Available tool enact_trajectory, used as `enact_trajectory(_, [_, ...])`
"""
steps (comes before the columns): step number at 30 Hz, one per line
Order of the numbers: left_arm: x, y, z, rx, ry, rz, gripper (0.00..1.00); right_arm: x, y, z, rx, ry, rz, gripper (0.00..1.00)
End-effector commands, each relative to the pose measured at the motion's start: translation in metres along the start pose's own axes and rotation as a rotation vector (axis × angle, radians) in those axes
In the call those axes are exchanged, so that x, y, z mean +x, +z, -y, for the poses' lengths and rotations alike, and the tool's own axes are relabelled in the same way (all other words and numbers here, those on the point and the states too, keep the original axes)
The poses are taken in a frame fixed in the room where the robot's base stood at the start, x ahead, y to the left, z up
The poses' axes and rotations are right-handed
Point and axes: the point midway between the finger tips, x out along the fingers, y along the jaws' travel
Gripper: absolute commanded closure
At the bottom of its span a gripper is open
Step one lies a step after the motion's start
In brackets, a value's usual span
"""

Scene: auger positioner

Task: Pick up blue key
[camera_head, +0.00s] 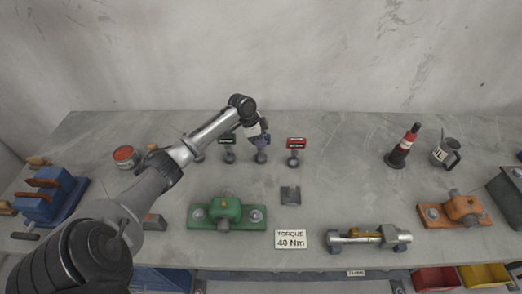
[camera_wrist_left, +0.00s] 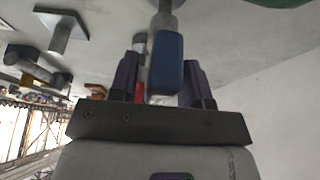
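The blue key (camera_wrist_left: 167,62) shows in the left wrist view as a blue block on a grey stem, between the two fingers of my left gripper (camera_wrist_left: 160,75). A gap shows on the left side of the block, and on the right it looks close to the finger. In the head view my left gripper (camera_head: 262,141) points down over a small round stand (camera_head: 261,157) and hides most of the blue key. The fingers look open around the key. My right gripper is not in view.
A red key (camera_head: 296,143) stands just right of the gripper, and a dark key (camera_head: 227,141) just left. A green fixture (camera_head: 227,212) and a grey bracket (camera_head: 291,195) lie nearer the front.

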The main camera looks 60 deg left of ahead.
Motion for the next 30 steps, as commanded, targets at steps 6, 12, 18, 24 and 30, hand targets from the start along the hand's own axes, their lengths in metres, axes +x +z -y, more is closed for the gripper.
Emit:
enact_trajectory(6, [0.0, 0.0, 0.0, 0.0, 0.0, 0.0, 0.77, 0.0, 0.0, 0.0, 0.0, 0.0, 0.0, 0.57])
enact_trajectory(12, [0.0, 0.0, 0.0, 0.0, 0.0, 0.0, 0.97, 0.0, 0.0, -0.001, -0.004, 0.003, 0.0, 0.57])
enact_trajectory(18, [-0.001, 0.0, 0.0, 0.0, -0.001, -0.001, 1.0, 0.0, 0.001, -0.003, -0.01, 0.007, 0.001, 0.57])
enact_trajectory(24, [-0.003, -0.001, 0.0, 0.001, -0.001, -0.001, 1.0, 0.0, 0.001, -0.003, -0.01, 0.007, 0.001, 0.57])
enact_trajectory(30, [-0.018, -0.008, 0.001, 0.003, -0.004, -0.003, 1.0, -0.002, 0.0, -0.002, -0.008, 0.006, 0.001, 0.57])
